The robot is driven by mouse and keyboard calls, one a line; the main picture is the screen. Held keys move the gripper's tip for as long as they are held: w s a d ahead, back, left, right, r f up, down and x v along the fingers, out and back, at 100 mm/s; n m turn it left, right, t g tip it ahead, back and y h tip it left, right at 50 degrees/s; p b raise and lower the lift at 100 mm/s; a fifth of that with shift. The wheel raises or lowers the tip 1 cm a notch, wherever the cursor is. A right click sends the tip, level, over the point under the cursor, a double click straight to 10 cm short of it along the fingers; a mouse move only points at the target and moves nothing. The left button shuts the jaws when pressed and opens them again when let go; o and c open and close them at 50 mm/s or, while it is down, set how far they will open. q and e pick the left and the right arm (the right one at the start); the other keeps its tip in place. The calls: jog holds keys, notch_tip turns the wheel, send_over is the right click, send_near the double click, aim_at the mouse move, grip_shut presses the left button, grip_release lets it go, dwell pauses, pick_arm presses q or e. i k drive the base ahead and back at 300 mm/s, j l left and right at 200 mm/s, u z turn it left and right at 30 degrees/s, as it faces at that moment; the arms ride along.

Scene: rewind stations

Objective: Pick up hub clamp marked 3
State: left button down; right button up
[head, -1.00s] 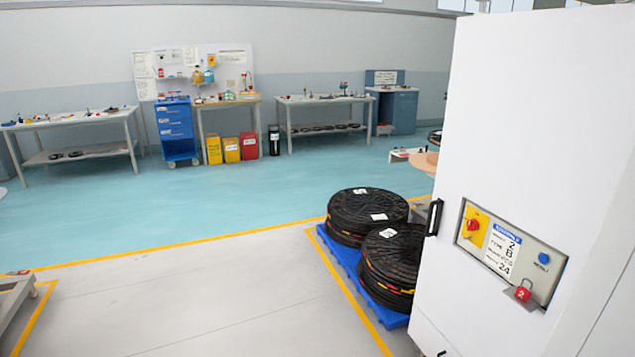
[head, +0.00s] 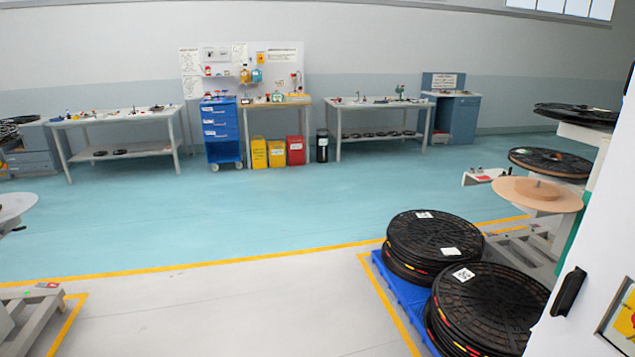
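I cannot make out a hub clamp marked 3 in the head view. Small items too small to identify lie on the left workbench (head: 120,117) and on the right workbench (head: 378,102) along the far wall. More small items stand on the wooden-topped bench (head: 275,102) between them. Neither of my grippers shows in the head view.
Black reels (head: 435,240) are stacked on a blue pallet (head: 392,290) at the lower right. A white cabinet (head: 590,290) stands at the right edge. A blue drawer cart (head: 221,133) and yellow and red bins (head: 296,150) stand far back. The middle floor is clear.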

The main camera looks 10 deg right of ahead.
aim_at(585, 108)
jog(key=i+j+z, duration=0.1)
jog(key=i, duration=1.3)
jog(key=i+z, duration=0.35)
jog(key=i, duration=0.3)
jog(key=i+j+z, duration=0.2)
jog(key=i+z, duration=0.15)
jog(key=i, duration=0.25)
jog(key=i+l, duration=0.15)
jog(key=i, duration=0.55)
jog(key=i+l, duration=0.15)
jog(key=i, duration=0.5)
jog(key=i+j+u, duration=0.1)
jog(key=i+u, duration=0.25)
jog(key=i, duration=0.3)
jog(key=i+u, duration=0.35)
jog(key=i, duration=0.25)
jog(key=i+j, duration=0.1)
jog(key=i, duration=1.3)
jog(key=i+z, duration=0.7)
jog(key=i+j+z, duration=0.1)
jog(key=i+z, duration=0.25)
jog(key=i+l+z, duration=0.15)
jog(key=i+z, duration=1.65)
jog(key=i+j+z, duration=0.1)
jog(key=z, duration=0.25)
jog(key=i, duration=0.05)
